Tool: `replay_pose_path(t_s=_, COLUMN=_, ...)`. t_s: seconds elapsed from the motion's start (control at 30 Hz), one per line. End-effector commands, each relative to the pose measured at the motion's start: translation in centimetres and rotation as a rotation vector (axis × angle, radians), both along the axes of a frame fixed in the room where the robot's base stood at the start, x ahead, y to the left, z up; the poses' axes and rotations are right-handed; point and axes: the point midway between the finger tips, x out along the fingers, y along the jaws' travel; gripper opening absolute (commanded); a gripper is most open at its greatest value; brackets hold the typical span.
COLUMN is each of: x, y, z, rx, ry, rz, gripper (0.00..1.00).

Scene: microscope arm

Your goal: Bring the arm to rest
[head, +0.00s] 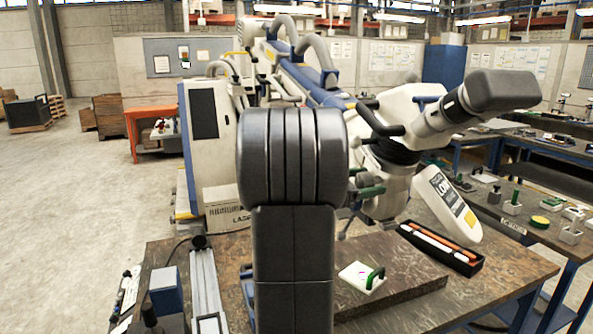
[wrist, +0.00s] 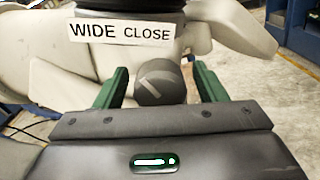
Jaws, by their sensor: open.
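The large microscope arm shows in the head view, with its blue-and-white boom (head: 315,85) running right to a pale microscope head (head: 415,105) with a dark eyepiece (head: 500,90). In the wrist view, a dark round knob (wrist: 160,83) with a light mark sits below a "WIDE CLOSE" label (wrist: 121,32) on a pale housing. My gripper (wrist: 160,72) is open, its two green fingers on either side of the knob. Gaps show between the knob and both fingers, so nothing is gripped. In the head view my dark arm hides part of the microscope and bench.
A brown bench (head: 430,315) carries a stone slab (head: 412,258), a white block with a green handle (head: 362,277), and a black tray (head: 440,249) of orange and white rods. A white control panel (head: 447,204) stands close right of the microscope. Open floor lies left.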

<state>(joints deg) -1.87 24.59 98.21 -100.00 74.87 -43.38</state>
Motion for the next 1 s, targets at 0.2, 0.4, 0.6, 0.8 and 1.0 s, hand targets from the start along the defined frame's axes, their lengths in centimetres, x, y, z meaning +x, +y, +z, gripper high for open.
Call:
replay_pose_path(t_s=0.2, x=0.0, y=0.0, z=0.5, rx=-0.042, ry=0.115, rz=0.0, gripper=0.65)
replay_pose_path(t_s=0.4, x=-0.1, y=0.6, z=0.0, rx=-0.074, ry=0.202, rz=0.003, gripper=0.65)
replay_pose_path(t_s=0.6, x=-1.3, y=3.9, z=-0.2, rx=-0.074, ry=0.197, rz=0.005, gripper=0.65)
replay_pose_path(t_s=0.8, x=-2.3, y=6.9, z=-0.2, rx=-0.073, ry=0.196, rz=0.005, gripper=0.65)
replay_pose_path(t_s=1.0, x=-3.2, y=9.1, z=-0.1, rx=-0.072, ry=0.197, rz=0.003, gripper=0.65)
